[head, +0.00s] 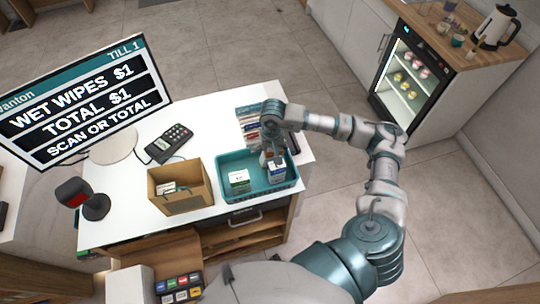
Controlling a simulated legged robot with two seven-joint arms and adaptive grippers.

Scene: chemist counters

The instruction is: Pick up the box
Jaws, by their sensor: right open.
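A teal basket (257,193) stands on the white counter and holds small boxes. A white and green box (239,182) sits in its left part. A white and blue box (277,174) sits in its right part, close below my right gripper (269,157). My right gripper is open and points down over the basket's right half. Its fingers partly cover the top of the white and blue box. I cannot tell whether they touch it. My left gripper is out of view.
An open brown carton (181,203) with small items stands left of the basket. A card terminal (170,141), a scanner (92,203) and a till screen (82,103) are further left. A leaflet rack (247,126) stands behind the basket. The counter's back middle (215,117) is clear.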

